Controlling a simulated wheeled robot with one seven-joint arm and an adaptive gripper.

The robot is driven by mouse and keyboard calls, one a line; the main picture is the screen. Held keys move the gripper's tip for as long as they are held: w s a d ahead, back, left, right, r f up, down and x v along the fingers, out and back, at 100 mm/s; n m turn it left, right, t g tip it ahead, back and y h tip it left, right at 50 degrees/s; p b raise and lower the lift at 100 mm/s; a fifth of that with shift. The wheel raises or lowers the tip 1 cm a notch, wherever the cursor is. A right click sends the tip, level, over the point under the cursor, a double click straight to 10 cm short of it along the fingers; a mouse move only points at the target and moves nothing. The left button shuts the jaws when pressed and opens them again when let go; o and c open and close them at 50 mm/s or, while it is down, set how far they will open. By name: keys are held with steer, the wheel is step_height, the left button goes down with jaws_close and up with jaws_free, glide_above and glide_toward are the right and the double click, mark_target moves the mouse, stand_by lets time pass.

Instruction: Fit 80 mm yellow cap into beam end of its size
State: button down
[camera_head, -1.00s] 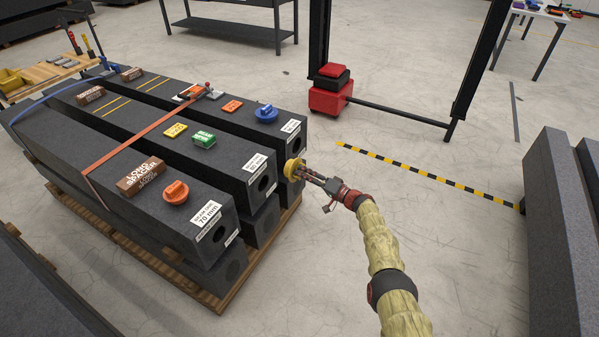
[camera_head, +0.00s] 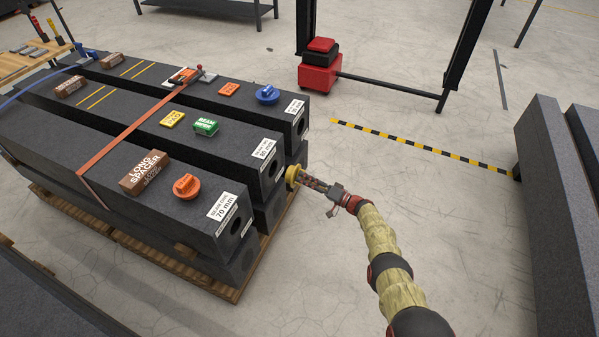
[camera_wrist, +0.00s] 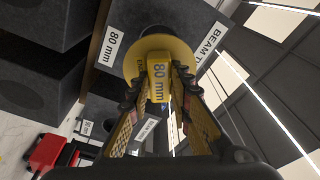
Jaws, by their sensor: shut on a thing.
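The yellow cap (camera_head: 292,176) is in my gripper (camera_head: 305,182), just off the right ends of the stacked beams. In the wrist view the cap (camera_wrist: 157,50) reads 80 mm on its raised grip, and my gripper (camera_wrist: 163,85) is shut on that grip. The middle upper beam (camera_head: 225,153) has a label (camera_head: 264,148) at its end and a dark round hole (camera_head: 274,167) in its end face. In the head view the cap is right of and slightly below this hole. In the wrist view the cap hides part of the beam face behind; contact cannot be told.
The near beam is labelled 70 mm (camera_head: 222,206). Floor right of the stack is clear up to a striped line (camera_head: 420,146).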

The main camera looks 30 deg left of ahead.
mark_target(292, 176)
steer(key=shift+f, duration=0.1)
stand_by(0.3)
steer(key=shift+s+a+f, duration=0.1)
steer(key=shift+s+a, duration=0.1)
steer(key=shift+a, duration=0.6)
steer(key=shift+s+a, duration=0.15)
steer(key=shift+a, duration=0.65)
steer(key=shift+s+a, duration=0.2)
steer(key=shift+a, duration=0.9)
steer(key=shift+s+a, duration=0.25)
steer(key=shift+a, duration=0.85)
steer(key=shift+s+a, duration=0.2)
steer(key=shift+a, duration=0.85)
steer(key=c, duration=1.6)
jaws_free()
steer(key=shift+o, duration=0.3)
steer(key=shift+d, duration=0.2)
